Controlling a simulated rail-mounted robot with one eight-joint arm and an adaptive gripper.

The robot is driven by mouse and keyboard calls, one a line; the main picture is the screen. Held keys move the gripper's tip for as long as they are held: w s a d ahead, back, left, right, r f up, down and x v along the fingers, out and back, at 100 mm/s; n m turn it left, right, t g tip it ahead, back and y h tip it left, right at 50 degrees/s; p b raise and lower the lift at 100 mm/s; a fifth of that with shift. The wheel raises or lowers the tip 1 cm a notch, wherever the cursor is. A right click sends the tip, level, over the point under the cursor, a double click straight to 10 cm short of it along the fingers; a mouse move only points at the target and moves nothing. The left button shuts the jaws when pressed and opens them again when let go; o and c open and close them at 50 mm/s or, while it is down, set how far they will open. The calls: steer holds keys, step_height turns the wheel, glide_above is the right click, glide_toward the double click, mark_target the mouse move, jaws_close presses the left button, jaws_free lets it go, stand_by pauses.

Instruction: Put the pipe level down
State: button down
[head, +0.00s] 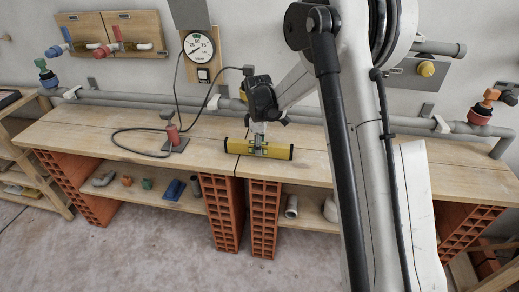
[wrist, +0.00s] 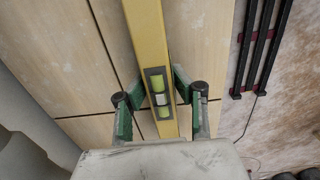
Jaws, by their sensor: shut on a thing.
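The pipe level is a yellow bar with dark ends; in the head view the level (head: 277,152) lies lengthwise along the wooden bench top, near the middle. In the wrist view the level (wrist: 146,30) runs up the picture, with a green vial in a dark frame at its middle. My gripper (head: 258,148) is above the level's middle, pointing down. In the wrist view the green fingers of my gripper (wrist: 158,100) close on both sides of the level by the vial. The level appears at the bench surface; whether it fully rests there I cannot tell.
The wooden bench top (head: 80,125) has free room left and right of the level. A red cylinder on a plate (head: 173,138) with a black cable stands to the left. A grey pipe (head: 150,101) runs along the wall behind. A pressure gauge (head: 199,47) hangs above.

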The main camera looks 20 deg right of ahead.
steer(key=shift+f, duration=0.2)
steer(key=c, duration=1.5)
jaws_free()
steer(key=shift+o, duration=0.2)
